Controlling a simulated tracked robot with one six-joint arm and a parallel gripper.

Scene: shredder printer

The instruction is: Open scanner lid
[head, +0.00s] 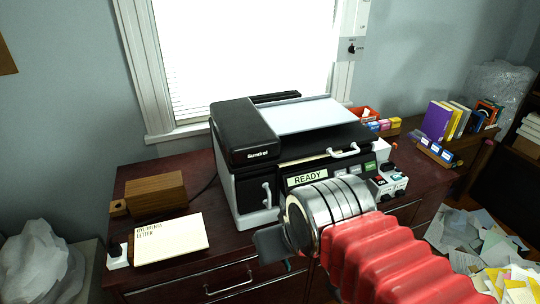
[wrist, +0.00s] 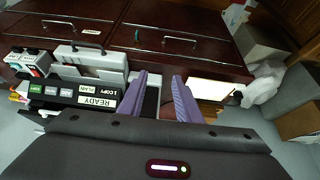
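The black and white printer (head: 250,165) stands on the dark wooden desk, with a pale flat panel on top. Its black scanner lid (head: 318,143) lies flat and looks closed, with a white handle (head: 345,151) on its front edge. My gripper shows in the wrist view (wrist: 160,76), its two purple fingers apart with nothing held between them. In the head view my arm reaches in from the lower right, in front of the printer's READY panel (head: 308,178). In the wrist view the READY panel (wrist: 97,101) is at the left.
A wooden box (head: 155,193) and a cream letter (head: 171,238) lie left of the printer. A small switch box (head: 390,184) stands right of it. Books (head: 447,120) and small boxes are farther right. Loose papers (head: 470,240) are heaped at the right. Drawers line the desk front.

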